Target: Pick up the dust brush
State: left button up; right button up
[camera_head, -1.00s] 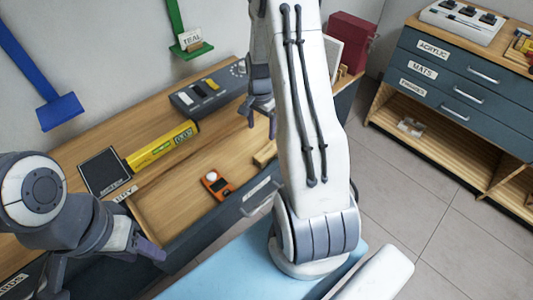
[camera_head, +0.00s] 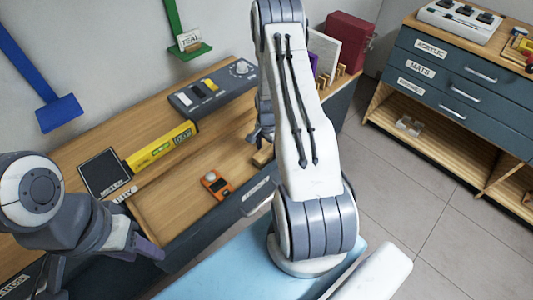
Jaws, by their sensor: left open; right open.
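I cannot make out a clear dust brush. A small light-wood piece (camera_head: 263,155) lies at the right end of the open drawer area, and it may be part of the brush. My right gripper (camera_head: 261,137) points down just above and beside this piece, open, partly hidden behind my own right arm. I cannot tell whether it touches the piece. My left gripper (camera_head: 103,266) is open and empty at the lower left, in front of the bench and away from the wood piece.
An orange meter (camera_head: 217,185) lies in the drawer (camera_head: 165,222). A yellow box (camera_head: 160,147), a black pad (camera_head: 103,173) and a grey switch box (camera_head: 213,88) are on the bench behind. A red box (camera_head: 347,40) stands at the back. Drawers (camera_head: 455,75) stand at right.

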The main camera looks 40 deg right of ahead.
aim_at(267, 150)
grip_shut()
jog(key=shift+r, duration=4.95)
